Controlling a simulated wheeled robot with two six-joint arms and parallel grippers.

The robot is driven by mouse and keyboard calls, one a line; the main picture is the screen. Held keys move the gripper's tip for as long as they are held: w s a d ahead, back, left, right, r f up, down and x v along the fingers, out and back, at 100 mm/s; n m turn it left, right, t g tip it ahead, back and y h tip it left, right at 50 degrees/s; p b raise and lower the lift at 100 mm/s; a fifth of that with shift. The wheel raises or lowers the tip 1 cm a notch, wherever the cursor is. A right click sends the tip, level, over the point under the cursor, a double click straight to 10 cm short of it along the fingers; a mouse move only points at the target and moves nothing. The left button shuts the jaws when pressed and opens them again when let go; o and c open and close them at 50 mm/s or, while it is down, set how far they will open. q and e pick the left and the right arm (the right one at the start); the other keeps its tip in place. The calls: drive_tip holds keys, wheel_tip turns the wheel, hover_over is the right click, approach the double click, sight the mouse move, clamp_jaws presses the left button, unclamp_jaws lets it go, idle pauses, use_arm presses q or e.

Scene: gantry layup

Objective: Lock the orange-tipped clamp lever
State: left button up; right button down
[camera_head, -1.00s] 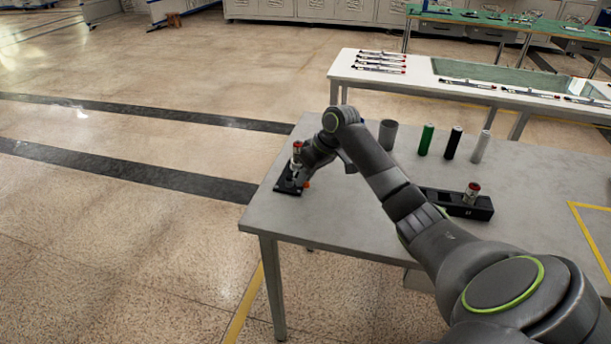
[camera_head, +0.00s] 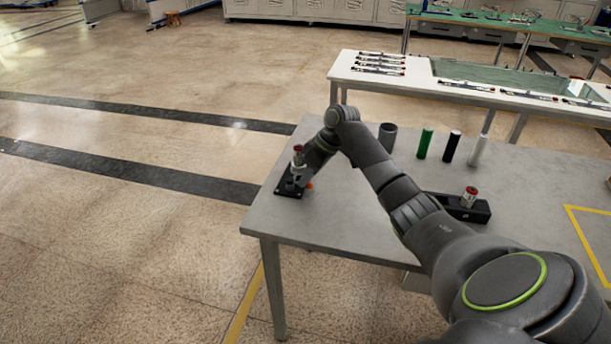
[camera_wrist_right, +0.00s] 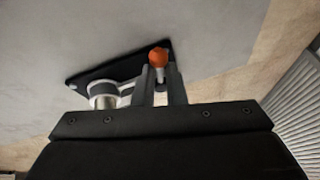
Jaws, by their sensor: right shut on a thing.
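The orange tip of the clamp lever (camera_head: 310,185) shows just right of the fixture. My right gripper (camera_head: 301,178) is low beside the fixture, partly hidden by its own wrist. In the right wrist view the orange tip (camera_wrist_right: 158,57) sits between the two fingers, which are shut on the lever. The silver clamp body (camera_wrist_right: 103,95) is left of the fingers. My left gripper is out of view.
A black block (camera_head: 463,208) holding a red-topped piece lies to the right, near my right arm. The table (camera_head: 330,225) is bare in front of the fixture.

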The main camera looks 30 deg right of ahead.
drive_tip(key=shift+s+d+f, duration=0.1)
drive_tip(key=shift+d+f, duration=0.05)
drive_tip(key=c, duration=1.5)
unclamp_jaws()
drive_tip(key=shift+d, duration=0.1)
drive_tip(key=shift+r, duration=0.55)
drive_tip(key=v, duration=1.6)
drive_tip(key=shift+s+d, duration=0.2)
drive_tip(key=shift+d, duration=0.1)
